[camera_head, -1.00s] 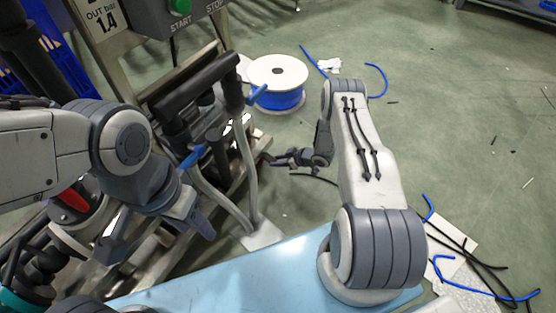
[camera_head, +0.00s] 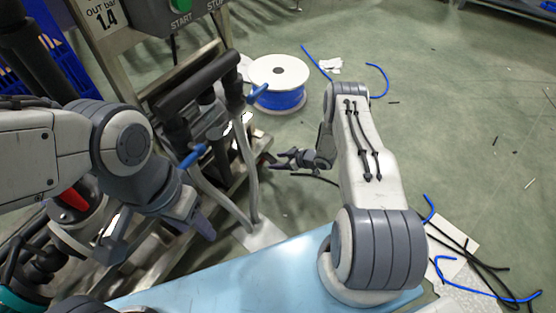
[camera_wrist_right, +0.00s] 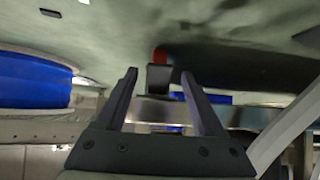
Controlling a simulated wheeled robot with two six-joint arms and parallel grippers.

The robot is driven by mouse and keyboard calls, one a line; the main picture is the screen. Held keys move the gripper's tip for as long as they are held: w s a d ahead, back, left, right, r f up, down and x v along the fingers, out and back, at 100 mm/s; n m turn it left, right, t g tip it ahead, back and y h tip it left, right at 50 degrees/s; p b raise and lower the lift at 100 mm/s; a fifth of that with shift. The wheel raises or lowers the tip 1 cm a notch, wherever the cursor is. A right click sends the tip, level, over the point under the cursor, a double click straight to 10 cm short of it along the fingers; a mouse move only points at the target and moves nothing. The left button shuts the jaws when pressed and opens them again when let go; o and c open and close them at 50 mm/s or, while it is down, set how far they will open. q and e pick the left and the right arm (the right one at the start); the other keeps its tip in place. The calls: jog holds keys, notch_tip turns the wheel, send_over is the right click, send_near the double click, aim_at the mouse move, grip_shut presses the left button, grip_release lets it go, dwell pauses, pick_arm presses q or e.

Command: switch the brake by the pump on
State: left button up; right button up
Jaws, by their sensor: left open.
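A dark block with a red part (camera_wrist_right: 160,58) shows in the right wrist view, beyond and between my right gripper's fingertips; I cannot tell whether it is the brake. My right gripper (camera_wrist_right: 159,76) is open, with nothing seen between its fingers. In the head view the right gripper (camera_head: 276,160) is beside the machine's lower frame, near the floor. My left gripper (camera_head: 158,238) is open at the lower left, in front of the frame. The machine carries a panel (camera_head: 180,12) with START and STOP. Which part is the pump is not clear, and no brake is plainly recognisable in the head view.
Blue-ended levers (camera_head: 194,156) stick out of the machine's dark bars. A spool with blue winding (camera_head: 278,98) stands on the floor behind my right gripper. Loose blue and black hoses (camera_head: 480,262) lie at the lower right. The green floor at the right is mostly clear.

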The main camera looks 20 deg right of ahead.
jog(key=p+v, duration=0.6)
jog(key=v, duration=0.4)
jog(key=shift+r, duration=0.25)
jog(key=shift+s+d, duration=0.15)
